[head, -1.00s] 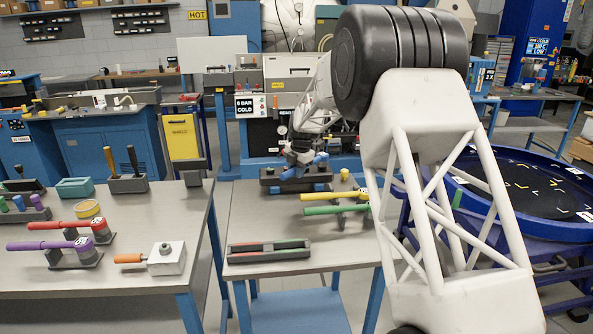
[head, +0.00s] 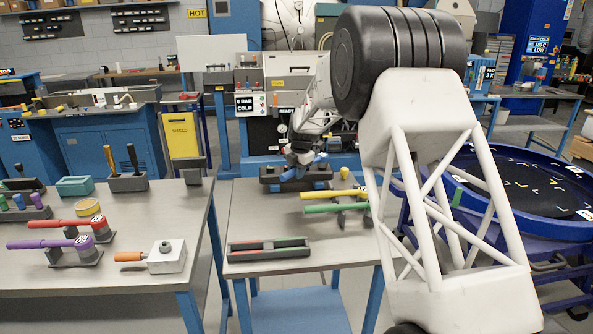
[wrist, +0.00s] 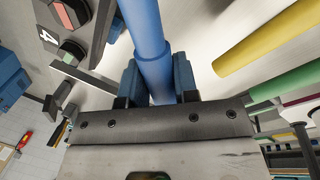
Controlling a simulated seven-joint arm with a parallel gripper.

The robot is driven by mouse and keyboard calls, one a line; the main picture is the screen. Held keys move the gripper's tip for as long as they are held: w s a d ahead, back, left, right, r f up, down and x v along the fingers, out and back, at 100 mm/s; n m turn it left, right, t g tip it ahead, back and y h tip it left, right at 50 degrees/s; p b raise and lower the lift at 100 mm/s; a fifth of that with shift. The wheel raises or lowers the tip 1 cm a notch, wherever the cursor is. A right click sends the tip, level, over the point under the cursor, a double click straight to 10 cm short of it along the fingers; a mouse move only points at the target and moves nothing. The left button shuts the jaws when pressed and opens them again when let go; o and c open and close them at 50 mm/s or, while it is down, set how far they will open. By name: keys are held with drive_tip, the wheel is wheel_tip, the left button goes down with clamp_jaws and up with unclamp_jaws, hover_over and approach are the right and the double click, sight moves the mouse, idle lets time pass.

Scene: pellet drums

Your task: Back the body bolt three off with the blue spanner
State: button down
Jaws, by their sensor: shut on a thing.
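The blue spanner (wrist: 147,35) shows in the wrist view as a thick blue handle running up out of the frame. My gripper (wrist: 158,82) is shut on this handle, a blue pad on each side. In the head view my gripper (head: 304,158) is low over a dark holder (head: 285,187) on the right-hand bench, and the spanner shows only as small blue parts there. In the wrist view a hex head with a reddish face (wrist: 64,14) and one with a greenish face (wrist: 70,54) lie left of the handle, near a "4" label. I cannot identify body bolt three.
Yellow (head: 332,195) and green (head: 335,209) spanners lie on a rack right of my gripper. A dark tray (head: 268,249) sits at the bench's front. The left bench holds red (head: 62,224) and purple (head: 45,244) spanners and a grey box (head: 167,257). A round blue-rimmed table stands right.

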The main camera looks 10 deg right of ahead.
drive_tip(key=shift+f, duration=0.5)
idle(1.0)
drive_tip(key=shift+s+d+n+g, duration=0.3)
drive_tip(key=shift+s+d+n, duration=1.15)
drive_tip(key=shift+d+n, duration=0.3)
idle(2.2)
drive_tip(key=shift+s+d+n+y, duration=0.15)
drive_tip(key=shift+s+d+n, duration=0.15)
drive_tip(key=shift+d+n, duration=0.25)
drive_tip(key=shift+s+d+n+y, duration=0.15)
drive_tip(key=shift+s+d+n, duration=0.15)
drive_tip(key=shift+d, duration=0.3)
idle(1.4)
